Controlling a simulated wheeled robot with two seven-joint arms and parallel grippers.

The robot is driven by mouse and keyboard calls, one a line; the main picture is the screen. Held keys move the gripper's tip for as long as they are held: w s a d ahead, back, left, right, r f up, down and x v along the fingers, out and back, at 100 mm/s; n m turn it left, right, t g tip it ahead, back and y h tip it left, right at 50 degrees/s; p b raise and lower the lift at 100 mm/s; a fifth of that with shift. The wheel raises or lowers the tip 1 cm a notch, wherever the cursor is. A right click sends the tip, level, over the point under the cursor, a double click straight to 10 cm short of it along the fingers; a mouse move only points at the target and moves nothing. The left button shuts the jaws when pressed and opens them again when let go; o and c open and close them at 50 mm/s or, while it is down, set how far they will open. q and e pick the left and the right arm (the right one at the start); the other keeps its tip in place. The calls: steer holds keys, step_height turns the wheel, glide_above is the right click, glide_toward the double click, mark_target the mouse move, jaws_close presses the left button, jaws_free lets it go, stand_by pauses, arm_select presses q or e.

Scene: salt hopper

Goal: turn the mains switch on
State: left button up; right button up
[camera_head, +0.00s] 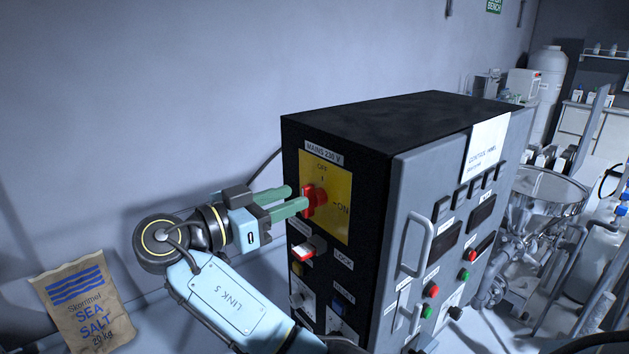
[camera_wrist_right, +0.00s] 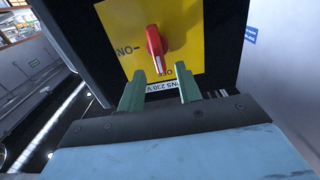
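The mains switch is a red rotary knob (camera_head: 316,200) on a yellow plate (camera_head: 335,180) under a "MAINS 230 V" label, on the side of a black and grey cabinet. OFF is marked at the top of the plate and ON at its right. In the right wrist view the red knob (camera_wrist_right: 154,42) appears upside down, its white-marked end toward the OFF side. My right gripper (camera_head: 297,198) is open at the knob. Its green fingertips (camera_wrist_right: 159,69) lie either side of the knob's marked end; contact cannot be told. My left gripper is out of view.
Below the plate are a red-and-white switch (camera_head: 303,250) and further knobs. The cabinet's grey front (camera_head: 445,235) has handles and buttons. A sea salt bag (camera_head: 85,305) leans at the lower left. A metal hopper (camera_head: 545,200) stands at the right.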

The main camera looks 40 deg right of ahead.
mark_target(303, 194)
steer(key=shift+w+d+p, duration=0.2)
steer(key=shift+d+p, duration=0.25)
steer(key=shift+d, duration=1.9)
